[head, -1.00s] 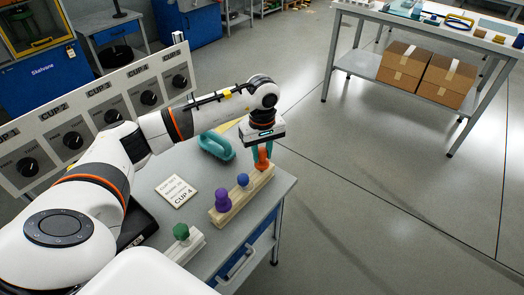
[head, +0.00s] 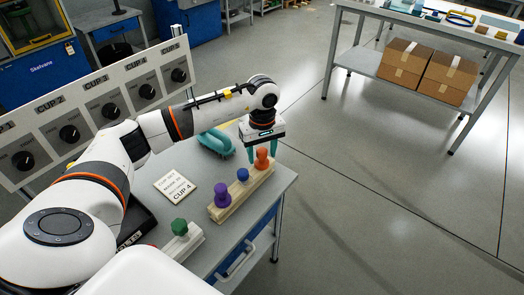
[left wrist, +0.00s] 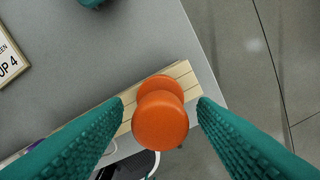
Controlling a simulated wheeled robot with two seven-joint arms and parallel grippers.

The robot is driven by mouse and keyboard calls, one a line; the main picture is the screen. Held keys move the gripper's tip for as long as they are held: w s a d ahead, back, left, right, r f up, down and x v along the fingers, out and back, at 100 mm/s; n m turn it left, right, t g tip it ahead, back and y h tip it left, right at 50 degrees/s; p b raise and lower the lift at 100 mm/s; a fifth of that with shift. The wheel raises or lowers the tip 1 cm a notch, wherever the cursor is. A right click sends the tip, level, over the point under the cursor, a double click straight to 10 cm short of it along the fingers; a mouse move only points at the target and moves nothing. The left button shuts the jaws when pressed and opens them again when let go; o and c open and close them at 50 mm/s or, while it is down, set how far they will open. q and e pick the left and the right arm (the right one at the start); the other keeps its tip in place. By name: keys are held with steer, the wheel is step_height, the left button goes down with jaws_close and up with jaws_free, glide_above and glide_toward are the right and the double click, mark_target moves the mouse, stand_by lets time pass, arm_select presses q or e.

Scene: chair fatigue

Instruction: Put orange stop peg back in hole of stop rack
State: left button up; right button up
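The orange stop peg (head: 262,159) stands upright at the far end of the wooden stop rack (head: 240,191), seemingly seated in it; its hole is hidden beneath it. In the left wrist view the orange peg (left wrist: 160,115) is seen from above, with the pale rack (left wrist: 183,75) under it. My left gripper (head: 265,155) is open just above and around the peg. In the wrist view its teal fingers (left wrist: 160,112) lie on either side of the peg, with gaps to both. My right gripper is not in view.
A purple peg (head: 222,195) and a blue peg (head: 243,175) stand in the same rack. A green peg (head: 179,227) is in a separate pale block. A CUP 4 card (head: 175,186) and a teal handle-shaped object (head: 214,143) lie on the grey table. Dial panel behind.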

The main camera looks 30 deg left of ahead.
arm_select(q)
step_height(320, 180, up, 12)
steer(key=p, duration=0.7)
steer(key=shift+d, duration=0.1)
stand_by(0.4)
